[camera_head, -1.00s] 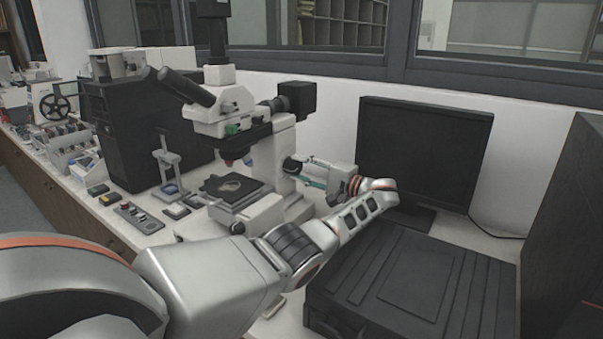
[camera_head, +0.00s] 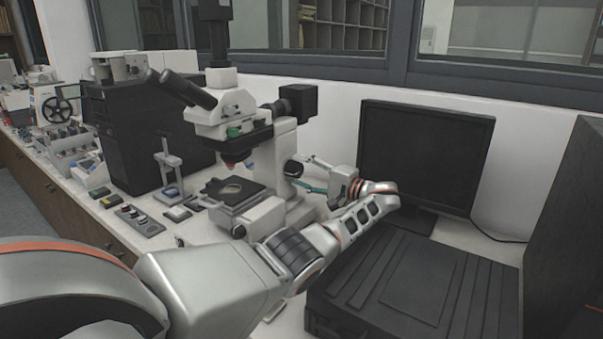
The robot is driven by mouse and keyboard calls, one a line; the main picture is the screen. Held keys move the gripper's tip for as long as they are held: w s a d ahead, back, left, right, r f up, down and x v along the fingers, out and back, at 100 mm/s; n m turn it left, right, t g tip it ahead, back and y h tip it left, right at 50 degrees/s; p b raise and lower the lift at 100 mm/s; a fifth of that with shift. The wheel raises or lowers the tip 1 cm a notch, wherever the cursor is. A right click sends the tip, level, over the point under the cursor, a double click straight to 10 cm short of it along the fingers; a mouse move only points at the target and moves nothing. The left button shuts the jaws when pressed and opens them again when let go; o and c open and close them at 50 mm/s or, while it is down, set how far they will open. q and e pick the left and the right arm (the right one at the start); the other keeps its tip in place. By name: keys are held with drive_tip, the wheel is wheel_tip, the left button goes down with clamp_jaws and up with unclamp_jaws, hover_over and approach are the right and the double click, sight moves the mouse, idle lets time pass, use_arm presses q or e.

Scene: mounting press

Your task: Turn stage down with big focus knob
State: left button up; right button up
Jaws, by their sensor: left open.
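The white microscope (camera_head: 262,170) stands on the bench with its flat black stage (camera_head: 233,192) out in front. The big focus knob (camera_head: 293,168), dark and round, is on the right side of its body. My left arm reaches in from the lower left and bends back toward the microscope. My left gripper (camera_head: 310,174) is open, its fingers apart and pointing at the knob from the right. The fingertips are very near the knob; contact cannot be told. Nothing shows between the fingers. My right gripper is out of view.
A black monitor (camera_head: 425,150) stands behind my left wrist. A large black case (camera_head: 405,285) lies at the right front below my forearm. A black box (camera_head: 140,130) and a small control panel (camera_head: 139,219) are left of the microscope.

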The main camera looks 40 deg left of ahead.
use_arm(q)
drive_tip(key=d, duration=0.7)
drive_tip(key=shift+w+d, duration=0.2)
drive_tip(key=shift+w, duration=0.2)
drive_tip(key=shift+f, duration=0.1)
drive_tip(key=shift+s+f, duration=0.1)
